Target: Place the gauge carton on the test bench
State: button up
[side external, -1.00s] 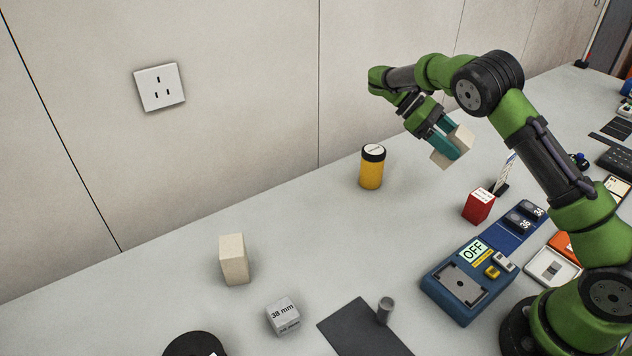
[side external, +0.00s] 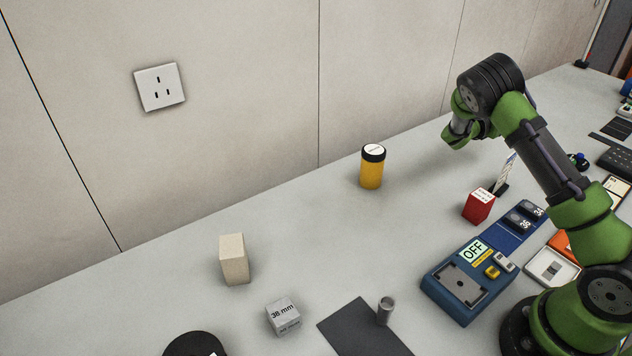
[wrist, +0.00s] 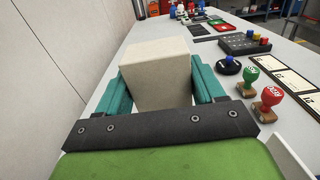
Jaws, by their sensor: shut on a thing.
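My gripper (wrist: 160,84) is shut on a plain cream carton (wrist: 157,62), with one teal finger on each side of it in the wrist view. No label shows on the carton's visible faces. In the side external view my arm hides the fingers and the held carton. A similar cream block (side external: 234,260) stands upright on the table. A grey box marked 38 mm (side external: 283,316) sits in front of it. No surface is marked as the test bench; a blue unit with an OFF display (side external: 467,281) and a bare plate lies near my base.
A yellow jar (side external: 372,167) and a red box (side external: 478,206) stand mid-table. A dark mat (side external: 362,332) with a small metal cylinder (side external: 385,310) lies in front. Stamps (wrist: 266,100) and a keypad (wrist: 244,43) are right of the held carton. The table's left middle is clear.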

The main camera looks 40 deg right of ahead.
notch_tip(320, 180, down, 10)
jog(key=shift+f, duration=0.1)
dwell(0.4)
jog(key=o, duration=1.3)
jog(key=shift+f, duration=0.1)
jog(key=shift+c, duration=0.2)
jog(key=shift+r, duration=0.2)
jog(key=a, duration=1.2)
